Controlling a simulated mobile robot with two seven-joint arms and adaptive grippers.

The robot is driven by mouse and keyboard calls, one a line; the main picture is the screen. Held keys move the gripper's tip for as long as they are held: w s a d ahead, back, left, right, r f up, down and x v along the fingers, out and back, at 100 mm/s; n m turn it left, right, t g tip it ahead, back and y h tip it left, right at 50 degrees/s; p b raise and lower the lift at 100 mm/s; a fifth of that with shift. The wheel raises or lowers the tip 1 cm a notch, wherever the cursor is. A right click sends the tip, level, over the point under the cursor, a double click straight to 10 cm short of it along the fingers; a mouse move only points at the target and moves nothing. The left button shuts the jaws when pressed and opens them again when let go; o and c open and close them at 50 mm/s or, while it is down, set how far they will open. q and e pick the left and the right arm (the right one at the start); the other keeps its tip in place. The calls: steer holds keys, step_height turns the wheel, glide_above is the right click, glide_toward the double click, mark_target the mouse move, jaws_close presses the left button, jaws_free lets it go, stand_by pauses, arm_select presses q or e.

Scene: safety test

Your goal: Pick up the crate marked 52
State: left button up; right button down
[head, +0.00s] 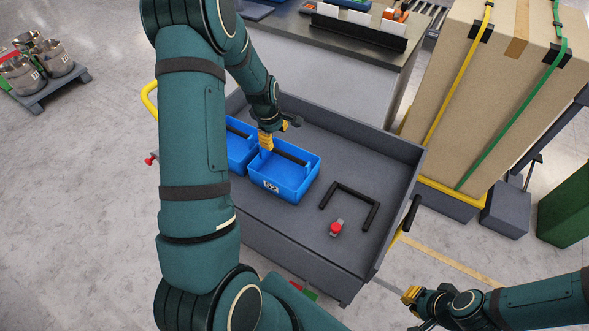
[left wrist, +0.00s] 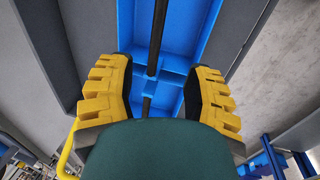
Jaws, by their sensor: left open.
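The blue crate marked 52 (head: 293,187) sits in the grey cart, its white label facing the front. It has a dark bar handle across its top. My left gripper (head: 266,143) is above the crate's back left part, fingers pointing down. In the left wrist view, my left gripper (left wrist: 163,95) is open, with the dark bar (left wrist: 155,50) and blue crate (left wrist: 190,28) showing between its yellow fingers. Contact with the bar cannot be told. My right gripper (head: 411,295) is at the lower right, outside the cart, away from the crate; its jaw opening is unclear.
A second blue crate (head: 238,155) stands close on the left, partly hidden by my left arm. The grey cart (head: 345,160) has raised walls; a black U-shaped bar (head: 351,194) and red-topped object (head: 336,228) lie right of the crate. A counter (head: 330,70) stands behind.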

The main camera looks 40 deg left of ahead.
mark_target(281, 152)
arm_select(q)
steer(key=f, duration=0.2)
steer(key=w+f+b, duration=0.1)
steer(key=f, duration=0.4)
steer(key=shift+w+a+f, duration=0.1)
steer(key=shift+w+f, duration=0.1)
steer(key=shift+f, duration=0.1)
steer(key=shift+w+f+b, duration=0.25)
steer(key=shift+f, duration=0.6)
steer(key=shift+w+f+b, duration=0.2)
steer(key=shift+w+f, duration=0.1)
steer(key=shift+f, duration=0.5)
steer(key=shift+w+f+b, duration=0.25)
steer(key=shift+f, duration=0.6)
steer(key=shift+o, duration=0.2)
jaws_close()
